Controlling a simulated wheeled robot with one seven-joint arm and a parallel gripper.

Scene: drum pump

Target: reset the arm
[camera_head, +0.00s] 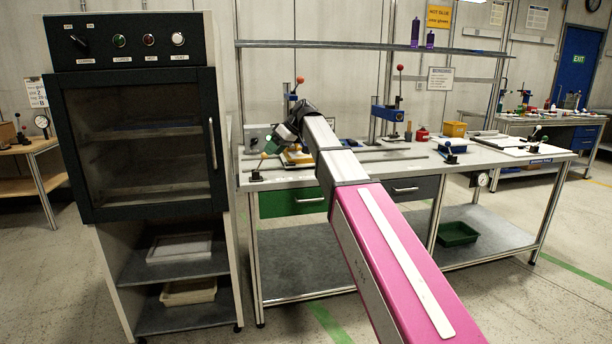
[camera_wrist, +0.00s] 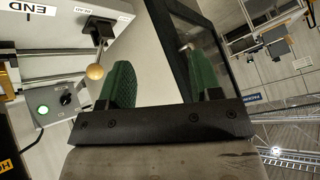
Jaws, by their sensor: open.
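My arm (camera_head: 395,250), pink and grey, reaches from the lower right of the head view up over the workbench. My gripper (camera_head: 277,138) is at its far end, near the bench's left end. In the wrist view my gripper (camera_wrist: 160,82) has two green ribbed fingers standing wide apart, with nothing between them. A lever with a wooden ball knob (camera_wrist: 96,71) is left of the fingers in that view, apart from them. The bench surface right behind my gripper is partly hidden in the head view.
A dark oven cabinet (camera_head: 140,215) stands left of the workbench (camera_head: 480,158). Red-knobbed presses stand on the bench. Floor at the right is clear.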

